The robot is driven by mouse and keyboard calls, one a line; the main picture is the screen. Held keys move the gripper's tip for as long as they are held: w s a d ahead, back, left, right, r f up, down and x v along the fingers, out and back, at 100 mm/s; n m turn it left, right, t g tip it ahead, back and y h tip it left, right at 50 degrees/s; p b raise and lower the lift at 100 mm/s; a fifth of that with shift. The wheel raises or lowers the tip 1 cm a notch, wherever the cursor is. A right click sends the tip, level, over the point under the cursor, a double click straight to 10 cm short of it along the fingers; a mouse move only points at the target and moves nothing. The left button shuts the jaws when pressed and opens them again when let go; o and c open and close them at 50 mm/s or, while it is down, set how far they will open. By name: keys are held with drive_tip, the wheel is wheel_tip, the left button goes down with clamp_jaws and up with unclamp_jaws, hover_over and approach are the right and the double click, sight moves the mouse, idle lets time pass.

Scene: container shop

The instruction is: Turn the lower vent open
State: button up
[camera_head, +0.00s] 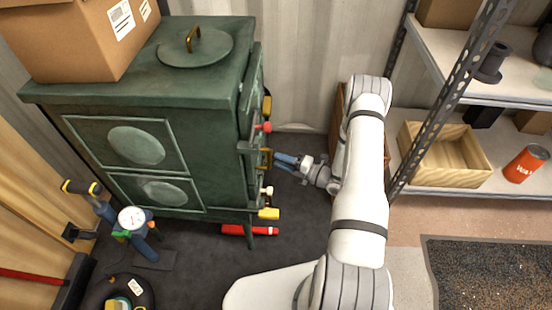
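A dark green stove (222,190) stands at left centre, its front turned to the right and seen edge-on. Along that front, from top to bottom, show a yellow part (267,106), a red knob (263,127), a brass handle (266,158), a cream knob (267,191) and a low yellow part (269,213). The face of the lower vent is hidden at this angle; I cannot tell its setting. My gripper (276,162), with blue fingers, points left at the brass handle's height, above the cream knob. Its fingertips are close to the handle; contact and finger gap are unclear.
A cardboard box (82,45) sits on the stove top. A red cylinder (250,230) lies on the floor below the stove front. Metal shelving (440,188) with a wooden crate (445,168) stands right of my arm. A pump with a gauge (132,218) stands lower left.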

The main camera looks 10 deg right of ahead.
drive_tip(key=shift+x, duration=1.4)
drive_tip(key=shift+c, duration=0.3)
clamp_jaws()
